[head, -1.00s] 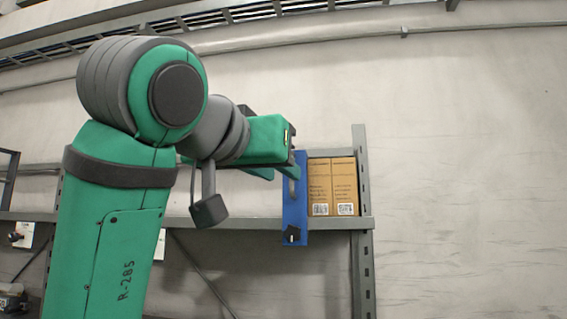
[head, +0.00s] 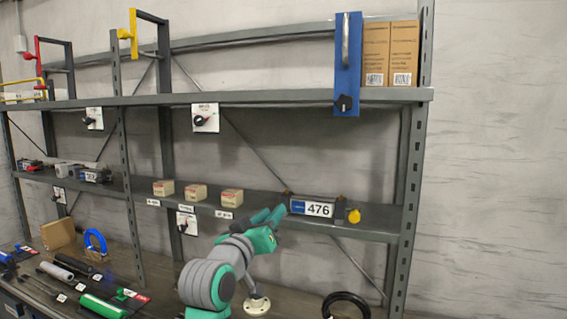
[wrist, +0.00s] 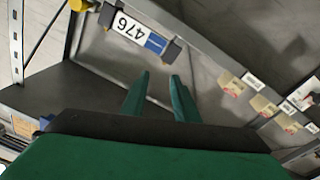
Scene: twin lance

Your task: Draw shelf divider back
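The divider is not seen in the wrist view.
Cardboard boxes (head: 390,52) fill the top shelf's right end. A device marked 476 (head: 318,209) with a yellow knob sits on the middle shelf near my gripper; small boxes (head: 196,192) stand left of it.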

